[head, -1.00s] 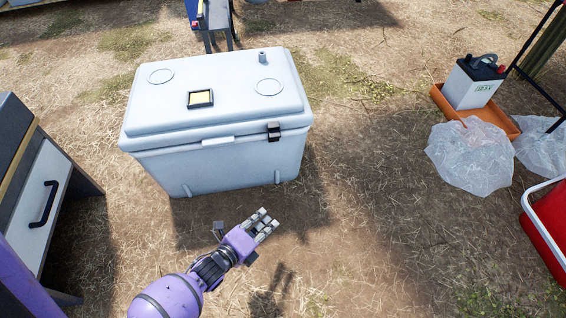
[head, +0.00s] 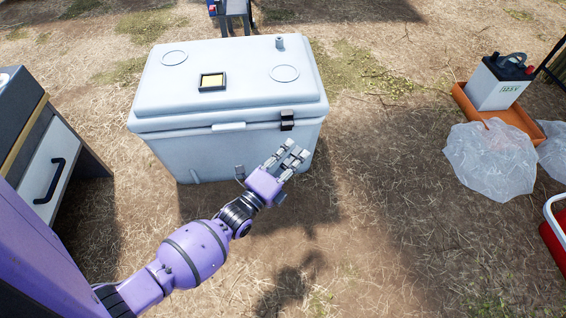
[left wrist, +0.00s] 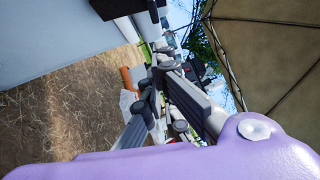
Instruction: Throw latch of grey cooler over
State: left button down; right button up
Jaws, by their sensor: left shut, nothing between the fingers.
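The grey cooler (head: 228,80) stands on the ground with its lid down, pale grey-white in the head view. Its dark latch (head: 287,120) sits at the right part of the front, across the lid seam. My left gripper (head: 293,153) is shut and empty, just below the latch in the picture and in front of the cooler's front wall. In the left wrist view the cooler's wall (left wrist: 60,35) fills the upper left, and the gripper's fingers (left wrist: 165,65) cover the middle. I cannot tell whether the fingers touch the cooler. My right gripper is out of view.
A drawer cabinet (head: 45,170) stands at the left. A battery (head: 497,82) in an orange tray (head: 520,117), clear plastic bags (head: 490,158) and a red container (head: 557,235) are at the right.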

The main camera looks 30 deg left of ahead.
aim_at(287, 124)
pick_arm(q)
jog(key=shift+w+a+r+b, duration=0.15)
jog(key=shift+w+a+b, duration=0.1)
jog(key=shift+w+a, duration=0.35)
jog(key=shift+w+a+r+b, duration=0.15)
jog(key=shift+w+a+b, duration=0.1)
jog(key=shift+w+a, duration=0.35)
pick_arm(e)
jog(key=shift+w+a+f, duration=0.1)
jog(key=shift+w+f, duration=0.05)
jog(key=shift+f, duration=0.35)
pick_arm(q)
jog(key=shift+d, duration=0.1)
